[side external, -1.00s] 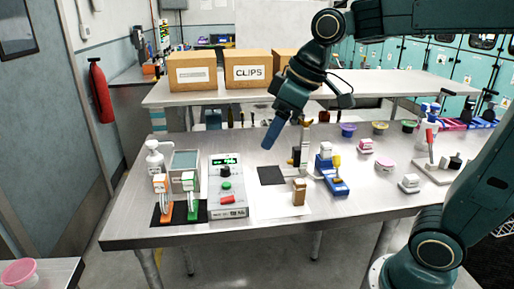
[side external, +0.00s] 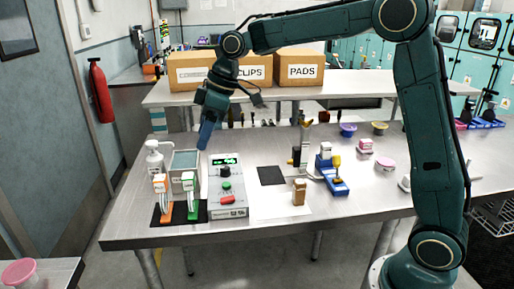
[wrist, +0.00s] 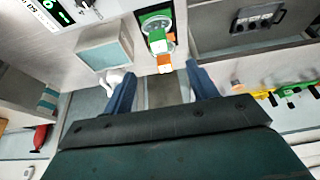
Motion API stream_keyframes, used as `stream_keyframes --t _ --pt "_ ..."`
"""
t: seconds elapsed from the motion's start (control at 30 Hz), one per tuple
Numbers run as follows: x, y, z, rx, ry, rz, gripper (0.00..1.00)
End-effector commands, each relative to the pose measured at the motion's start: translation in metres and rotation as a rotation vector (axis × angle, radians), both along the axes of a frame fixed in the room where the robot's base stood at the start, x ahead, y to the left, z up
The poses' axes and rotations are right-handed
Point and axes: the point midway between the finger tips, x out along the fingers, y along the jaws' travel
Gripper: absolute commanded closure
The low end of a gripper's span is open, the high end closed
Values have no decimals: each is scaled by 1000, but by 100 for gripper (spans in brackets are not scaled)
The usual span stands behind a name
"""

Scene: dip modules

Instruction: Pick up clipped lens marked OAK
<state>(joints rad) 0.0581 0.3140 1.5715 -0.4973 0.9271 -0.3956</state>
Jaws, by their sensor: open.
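Two clipped pieces stand side by side on a black mat (side external: 180,218) at the front left of the bench. One has an orange clip (side external: 166,207) and the other a green clip (side external: 191,207), each with a pale top. No OAK marking is legible on either. In the wrist view the orange piece (wrist: 165,62) and green piece (wrist: 157,38) show ahead, between and beyond the fingers. My gripper (side external: 205,136) hangs above and behind them, pointing down, near the control box. It also shows in the wrist view (wrist: 160,72), its blue fingers apart with nothing held.
The control box (side external: 227,190) with a green display stands right of the clips. A white pump bottle (side external: 154,163) and a grey-green tray (side external: 185,160) stand behind them.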

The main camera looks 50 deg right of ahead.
Motion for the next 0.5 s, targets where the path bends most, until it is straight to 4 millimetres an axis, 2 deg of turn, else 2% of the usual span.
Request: stream_keyframes --t 0.27,0.5 --pt "2 2 -6 0 2 -1 42" --pt "9 10 -34 1 4 0 42"
